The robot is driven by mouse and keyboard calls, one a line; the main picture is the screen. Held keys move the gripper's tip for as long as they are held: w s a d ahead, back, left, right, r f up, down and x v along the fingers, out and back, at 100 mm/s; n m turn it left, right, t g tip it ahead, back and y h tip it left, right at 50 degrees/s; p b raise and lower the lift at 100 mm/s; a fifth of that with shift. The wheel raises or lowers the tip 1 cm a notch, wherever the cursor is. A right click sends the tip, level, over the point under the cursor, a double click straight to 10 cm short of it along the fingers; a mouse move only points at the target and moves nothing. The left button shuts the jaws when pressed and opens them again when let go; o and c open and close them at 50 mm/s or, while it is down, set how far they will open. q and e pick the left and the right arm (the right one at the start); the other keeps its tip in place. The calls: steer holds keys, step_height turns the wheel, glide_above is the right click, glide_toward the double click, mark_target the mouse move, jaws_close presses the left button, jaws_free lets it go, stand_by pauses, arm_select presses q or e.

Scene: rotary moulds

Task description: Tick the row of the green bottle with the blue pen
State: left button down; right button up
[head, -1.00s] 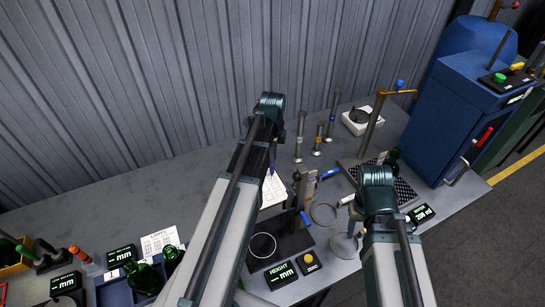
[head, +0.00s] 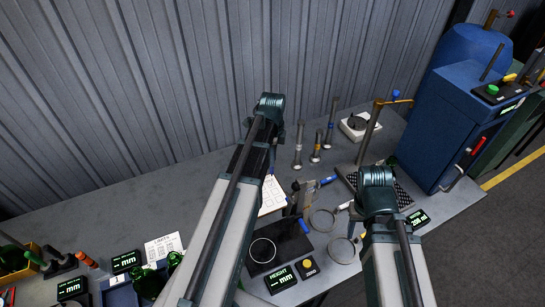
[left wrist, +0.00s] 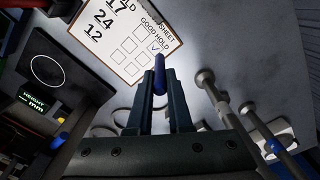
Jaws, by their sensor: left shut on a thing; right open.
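My left gripper (left wrist: 160,80) is shut on the blue pen (left wrist: 159,72), in the left wrist view. The pen's far end lies over the lower edge of the white sheet (left wrist: 120,62), close to a blue tick (left wrist: 154,47) in a box. The sheet has rows with numbers such as 17, 24 and 12, and columns of boxes headed GOOD and HOLD. In the head view the sheet (head: 272,197) is half hidden by my left arm.
A dark gauge plate (head: 262,265) with a height display (head: 281,277) lies in front of the sheet. Metal posts (head: 298,150) stand behind, to the right. A limits card (head: 163,247) lies by the bottles. A blue machine (head: 462,125) stands at the right.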

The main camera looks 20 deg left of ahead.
arm_select(q)
steer(key=shift+r+p, duration=1)
steer(key=shift+r, duration=0.15)
